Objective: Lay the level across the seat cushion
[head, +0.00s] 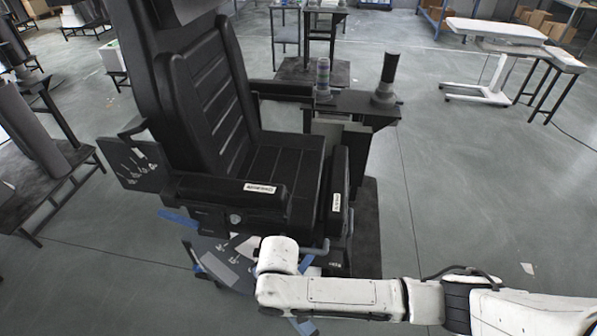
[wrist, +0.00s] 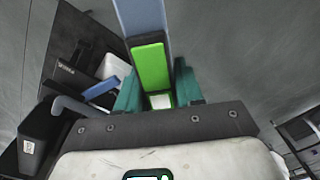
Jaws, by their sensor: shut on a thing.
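The seat cushion (head: 278,158) is the black, ribbed seat of a large chair in the head view. No level lies on it. In the wrist view, my gripper (wrist: 158,84) has its teal fingers shut on a long straight bar, which I take for the level (wrist: 151,66). It is bright green near the fingers and blue-grey farther out, and it runs out of the top of the picture. In the head view, my white arm reaches in from the right to the chair's front, low down.
The chair has a black armrest (head: 228,194) on the near side and a side console (head: 345,103) with a dark joystick (head: 386,78) beyond. A footrest area with blue strips lies below. Open grey floor (head: 470,190) spreads to the right.

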